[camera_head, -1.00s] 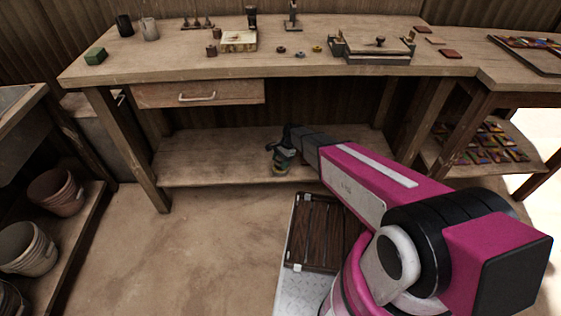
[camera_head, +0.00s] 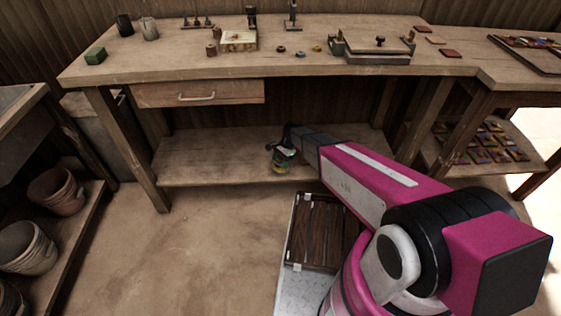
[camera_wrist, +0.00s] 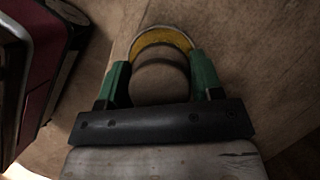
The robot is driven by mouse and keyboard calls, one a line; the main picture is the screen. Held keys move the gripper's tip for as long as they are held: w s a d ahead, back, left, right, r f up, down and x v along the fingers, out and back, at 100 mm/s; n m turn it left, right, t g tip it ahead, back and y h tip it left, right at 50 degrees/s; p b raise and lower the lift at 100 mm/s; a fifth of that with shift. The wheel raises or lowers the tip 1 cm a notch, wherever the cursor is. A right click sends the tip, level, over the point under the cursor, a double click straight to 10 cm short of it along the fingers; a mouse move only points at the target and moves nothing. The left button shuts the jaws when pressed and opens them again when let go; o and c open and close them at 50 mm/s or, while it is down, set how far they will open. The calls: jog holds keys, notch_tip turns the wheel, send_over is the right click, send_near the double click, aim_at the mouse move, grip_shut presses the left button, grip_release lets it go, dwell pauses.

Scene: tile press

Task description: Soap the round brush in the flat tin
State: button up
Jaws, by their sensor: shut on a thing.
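My gripper (camera_head: 283,161) is low in front of the bench's lower shelf. In the wrist view, its green fingers (camera_wrist: 161,74) are shut on the sides of a round, grey-brown thing with a yellow rim (camera_wrist: 160,37). This looks like the round brush (camera_wrist: 160,82), but its underside is hidden. In the head view it is too small to make out. I cannot pick out the flat tin for certain. Small low round pieces lie on the benchtop, two dark (camera_head: 281,49) and one yellowish (camera_head: 316,48).
The wooden bench (camera_head: 200,65) has a closed drawer (camera_head: 197,93) and a lower shelf (camera_head: 215,170). Buckets (camera_head: 27,247) stand at left. The floor between is clear.

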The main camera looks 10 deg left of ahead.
aim_at(277, 159)
jog(key=shift+r, duration=3.45)
